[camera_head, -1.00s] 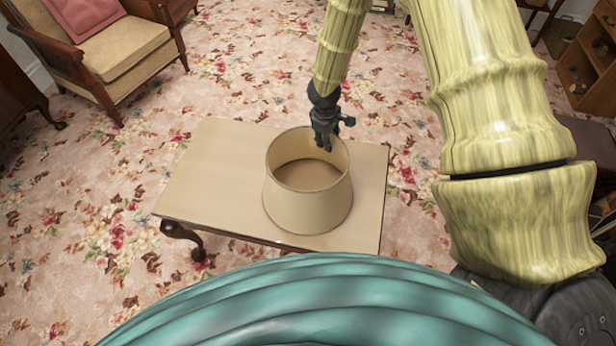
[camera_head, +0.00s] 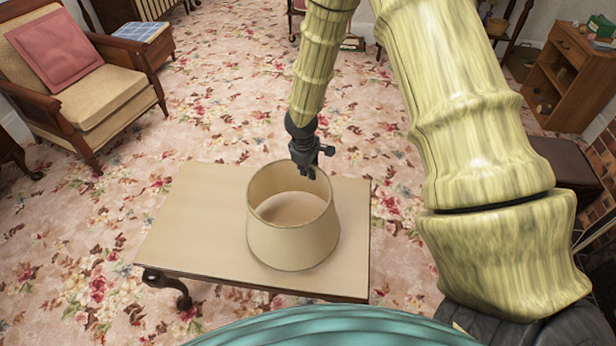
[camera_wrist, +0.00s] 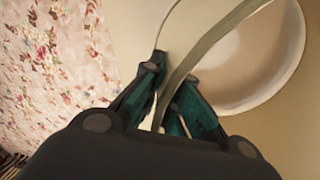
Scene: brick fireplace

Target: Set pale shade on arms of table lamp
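The pale shade (camera_head: 293,243) is a cream, flared drum with its narrower open end up. It is over the tan top of a small table (camera_head: 190,225); I cannot tell whether its lower edge touches. My gripper (camera_head: 311,172) is at the far right part of the shade's upper rim. In the wrist view my gripper (camera_wrist: 172,75) has one finger on each side of the shade's wall (camera_wrist: 210,48) and appears shut on it. The table lamp and its arms are not in view.
A wooden armchair with a red cushion (camera_head: 55,52) stands at upper left. A wooden cabinet (camera_head: 570,75) and a dark stool (camera_head: 567,162) are at right, near brickwork. Flowered carpet (camera_head: 230,105) around the table is mostly clear.

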